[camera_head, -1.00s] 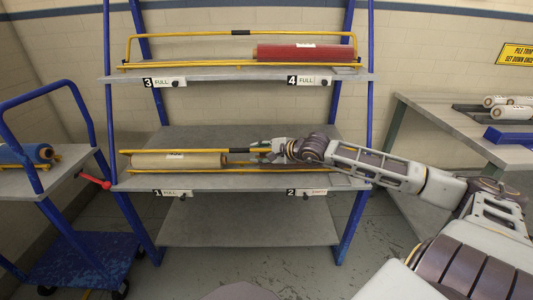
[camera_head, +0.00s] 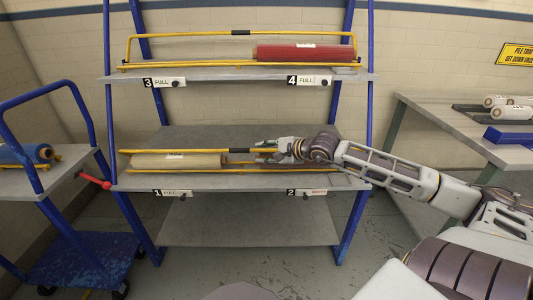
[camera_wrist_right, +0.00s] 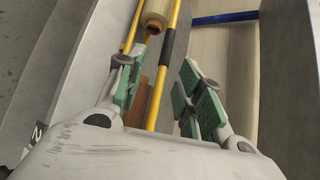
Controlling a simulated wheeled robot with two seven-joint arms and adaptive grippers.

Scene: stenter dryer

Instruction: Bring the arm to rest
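My right arm reaches in from the right to the middle shelf of the rack. Its gripper (camera_head: 262,151) is open, with its fingertips to the right of the black grip (camera_head: 238,150) on the yellow frame (camera_head: 135,151). In the wrist view the green-padded fingers (camera_wrist_right: 162,95) stand apart with nothing held. The yellow bar and its black grip (camera_wrist_right: 167,60) show in the gap between them; I cannot tell how deep the bar lies. The cream roll (camera_head: 178,161) lies at the left of this shelf. My left gripper is out of view.
A red roll (camera_head: 303,52) lies on the upper shelf (camera_head: 215,74). A blue trolley (camera_head: 85,262) with a blue roll (camera_head: 25,154) stands at left. A table (camera_head: 460,125) with white rolls (camera_head: 507,106) stands at right. The bottom shelf (camera_head: 250,228) is empty.

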